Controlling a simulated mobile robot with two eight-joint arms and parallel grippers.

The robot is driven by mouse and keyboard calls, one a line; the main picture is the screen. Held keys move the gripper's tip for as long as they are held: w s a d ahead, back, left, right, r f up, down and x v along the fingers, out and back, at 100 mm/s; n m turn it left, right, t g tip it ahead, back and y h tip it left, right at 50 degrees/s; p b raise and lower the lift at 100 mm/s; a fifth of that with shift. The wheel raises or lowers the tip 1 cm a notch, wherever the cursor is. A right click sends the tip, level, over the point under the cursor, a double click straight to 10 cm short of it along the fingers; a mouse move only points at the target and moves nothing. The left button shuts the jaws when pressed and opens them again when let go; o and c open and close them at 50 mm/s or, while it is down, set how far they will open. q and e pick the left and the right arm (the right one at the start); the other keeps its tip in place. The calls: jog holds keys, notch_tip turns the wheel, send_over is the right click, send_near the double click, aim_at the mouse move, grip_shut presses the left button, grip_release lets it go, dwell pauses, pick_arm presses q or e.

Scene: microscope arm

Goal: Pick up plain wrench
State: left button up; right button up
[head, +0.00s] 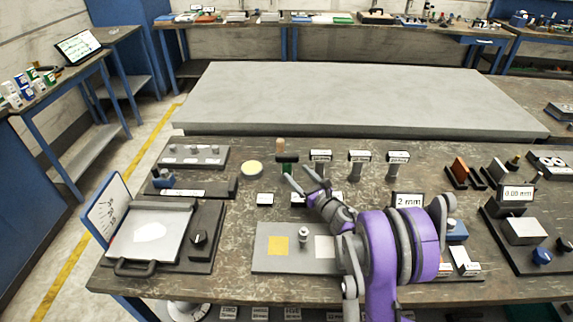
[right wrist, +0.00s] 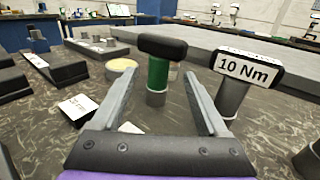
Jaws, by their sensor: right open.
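The plain wrench, a T-shaped tool with an unlabelled black handle and green shaft, stands upright on the workbench (head: 287,160). In the right wrist view the wrench (right wrist: 158,72) shows between and just beyond my fingers. My right gripper (head: 302,179) is open and empty, its two fingers pointing at the green shaft; it also shows in the right wrist view (right wrist: 166,105). I cannot tell whether a finger touches the shaft. My left gripper is not in view.
A wrench labelled 10 Nm (right wrist: 240,75) stands close to the right of my right finger. More labelled wrenches (head: 358,160) stand in the same row. A round yellow disc (head: 251,168) lies to the left. A grey plate (head: 268,262) lies in front.

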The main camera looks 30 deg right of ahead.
aim_at(290, 166)
jog(key=w, duration=0.5)
jog(key=shift+w+a+p, duration=0.2)
jog(key=shift+w+p, duration=0.05)
jog(key=shift+p, duration=0.05)
jog(key=shift+s, duration=0.1)
grip_shut()
